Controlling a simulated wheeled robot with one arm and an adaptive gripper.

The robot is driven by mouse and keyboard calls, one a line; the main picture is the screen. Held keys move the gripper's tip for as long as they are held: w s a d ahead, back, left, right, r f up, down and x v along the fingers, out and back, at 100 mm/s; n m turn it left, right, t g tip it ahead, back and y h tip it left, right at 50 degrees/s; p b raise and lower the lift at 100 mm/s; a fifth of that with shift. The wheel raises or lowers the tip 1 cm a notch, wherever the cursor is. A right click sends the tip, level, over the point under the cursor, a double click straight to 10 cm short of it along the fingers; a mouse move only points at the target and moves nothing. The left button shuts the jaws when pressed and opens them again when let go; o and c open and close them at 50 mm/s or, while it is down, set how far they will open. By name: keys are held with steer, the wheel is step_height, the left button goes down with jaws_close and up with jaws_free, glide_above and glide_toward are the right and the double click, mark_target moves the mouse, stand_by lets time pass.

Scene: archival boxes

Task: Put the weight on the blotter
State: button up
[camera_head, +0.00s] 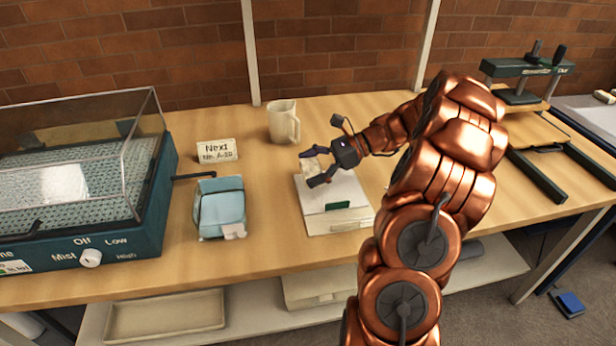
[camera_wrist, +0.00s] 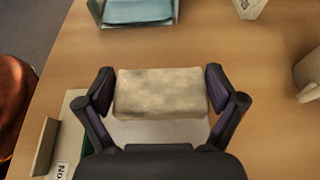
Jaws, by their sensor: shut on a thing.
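The weight (camera_wrist: 160,93), a pale mottled block, sits between the fingers of my gripper (camera_wrist: 158,90). In the head view my gripper (camera_head: 311,169) is shut on it, over the left part of a white box (camera_head: 345,190) with a green label. I cannot tell whether the weight touches the box lid. A light-blue pad (camera_head: 221,203), which looks like the blotter, lies in a small tray left of the box. Its edge shows at the top of the wrist view (camera_wrist: 138,10), apart from the weight.
A press (camera_head: 522,80) stands at right. Bare wood lies between pad and box.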

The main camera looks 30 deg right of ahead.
steer(key=shift+w+d, duration=0.15)
steer(key=shift+w, duration=0.25)
steer(key=shift+f, duration=1.8)
steer(key=o, duration=1.2)
steer(key=shift+f, duration=0.1)
